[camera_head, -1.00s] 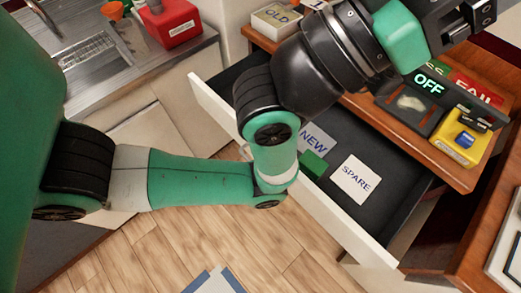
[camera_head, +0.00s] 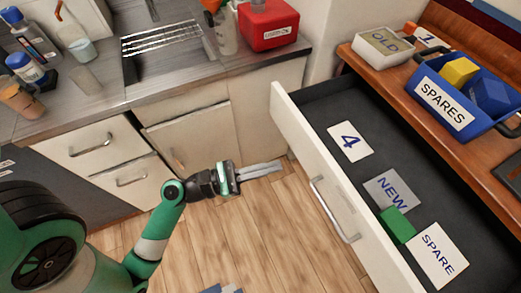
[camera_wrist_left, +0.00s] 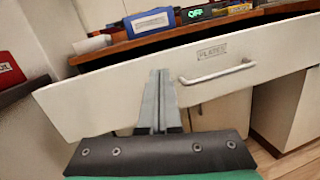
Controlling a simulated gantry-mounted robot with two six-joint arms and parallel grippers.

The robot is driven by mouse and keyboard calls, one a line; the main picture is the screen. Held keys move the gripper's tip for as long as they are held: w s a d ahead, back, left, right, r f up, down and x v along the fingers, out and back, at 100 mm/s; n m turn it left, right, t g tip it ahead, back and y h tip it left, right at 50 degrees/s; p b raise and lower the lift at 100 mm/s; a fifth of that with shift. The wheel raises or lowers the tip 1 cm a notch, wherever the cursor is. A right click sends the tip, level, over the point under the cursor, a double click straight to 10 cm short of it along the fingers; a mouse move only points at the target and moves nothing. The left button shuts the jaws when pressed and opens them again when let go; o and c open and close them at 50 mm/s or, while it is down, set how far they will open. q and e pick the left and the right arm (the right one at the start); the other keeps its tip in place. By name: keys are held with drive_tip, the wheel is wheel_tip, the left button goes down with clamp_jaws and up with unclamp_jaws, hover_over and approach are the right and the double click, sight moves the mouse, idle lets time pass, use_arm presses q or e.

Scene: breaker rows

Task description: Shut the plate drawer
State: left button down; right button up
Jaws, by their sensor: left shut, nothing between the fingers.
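The plate drawer (camera_head: 318,165) stands pulled out at the right in the head view, its white front facing the floor space. Its bar handle (camera_head: 335,210) is on the front. In the left wrist view the drawer front (camera_wrist_left: 110,95) spans the picture, with the handle (camera_wrist_left: 218,74) and a "PLATES" label (camera_wrist_left: 212,51). My left gripper (camera_head: 280,166) is shut and empty, out in front of the drawer front. In the wrist view its fingers (camera_wrist_left: 158,78) point at the front, left of the handle; contact cannot be told. My right gripper is out of view.
In the drawer lie cards marked 4 (camera_head: 350,141), NEW (camera_head: 388,188) and SPARE (camera_head: 438,256), and a green block (camera_head: 397,225). A blue SPARES bin (camera_head: 445,103) and a white OLD box (camera_head: 370,55) stand on the wooden top. The wood floor (camera_head: 250,240) before the drawer is clear.

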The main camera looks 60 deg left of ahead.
use_arm(q)
drive_tip(key=s+a+f+n+y, duration=0.2)
drive_tip(key=s+f+n+y, duration=0.25)
drive_tip(key=f, duration=0.25)
approach(304, 154)
drive_tip(key=shift+m+g+h, duration=0.25)
drive_tip(key=shift+g, duration=0.15)
drive_tip(key=w, duration=0.6)
drive_tip(key=shift+w+r, duration=0.25)
drive_tip(key=shift+r, duration=0.1)
drive_tip(key=shift+w, duration=0.2)
drive_tip(key=shift+a, duration=0.1)
